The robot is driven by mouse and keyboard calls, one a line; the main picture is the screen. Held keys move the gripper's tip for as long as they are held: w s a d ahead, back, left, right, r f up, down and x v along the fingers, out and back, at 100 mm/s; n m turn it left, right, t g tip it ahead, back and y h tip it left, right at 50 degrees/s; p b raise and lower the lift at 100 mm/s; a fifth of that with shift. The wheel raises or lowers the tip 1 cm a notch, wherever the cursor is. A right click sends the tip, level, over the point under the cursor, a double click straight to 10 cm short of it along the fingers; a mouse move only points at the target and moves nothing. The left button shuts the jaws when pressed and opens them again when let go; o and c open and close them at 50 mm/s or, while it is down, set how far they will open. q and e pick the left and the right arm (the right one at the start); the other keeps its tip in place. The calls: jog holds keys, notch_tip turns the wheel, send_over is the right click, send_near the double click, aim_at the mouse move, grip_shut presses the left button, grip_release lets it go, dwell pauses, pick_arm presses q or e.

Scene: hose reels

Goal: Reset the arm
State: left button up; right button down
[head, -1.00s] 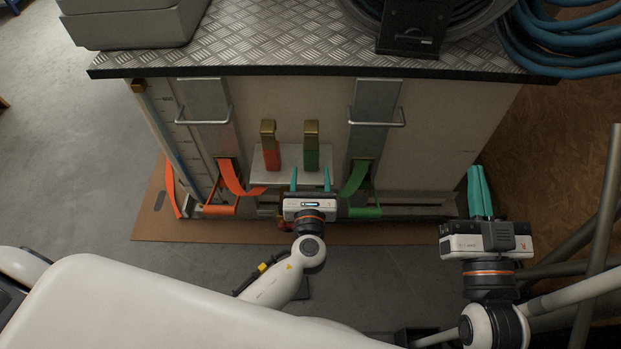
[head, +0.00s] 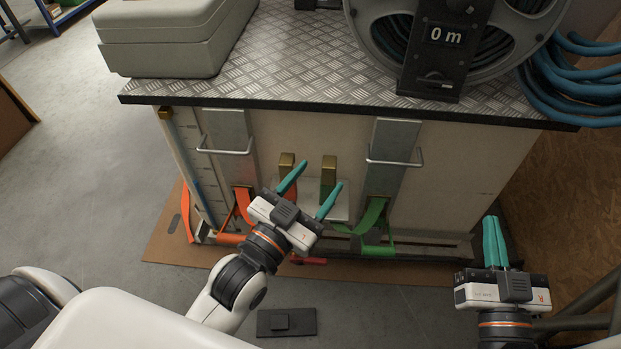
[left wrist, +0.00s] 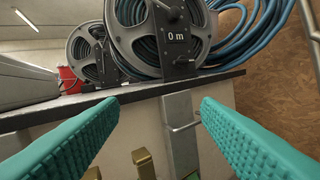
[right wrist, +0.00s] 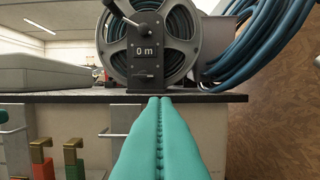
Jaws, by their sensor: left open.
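My left gripper (head: 309,182) is open and empty in front of the cabinet's front face (head: 285,132), tilted up to the right. Its teal fingers are spread in the left wrist view, with nothing between them. My right gripper (head: 495,243) is at the right, in front of the cabinet's right end. Its teal fingers lie together with nothing held, as the right wrist view (right wrist: 159,140) shows. Behind the left fingers are two brass-topped handles; the red strap (head: 243,205) and the green strap (head: 373,214) hang beside them.
A hose reel (head: 378,45) marked "0 m" stands on the tread-plate top (head: 290,65), with a grey case (head: 165,55) at left. Blue hose coils (head: 585,85) hang at the right. Metal bar handles (head: 395,163) stick out from the front. A dark pedal (head: 286,322) lies on the floor.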

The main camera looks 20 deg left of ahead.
pick_arm(q)
jog(key=shift+s+a+r+n+t, duration=0.1)
jog(key=shift+s+r+n+t, duration=0.1)
jog(key=shift+r+n, duration=0.3)
jog(key=shift+s+a+r+n+t, duration=0.1)
jog(key=shift+s+r+n, duration=0.1)
jog(key=shift+r+n, duration=0.25)
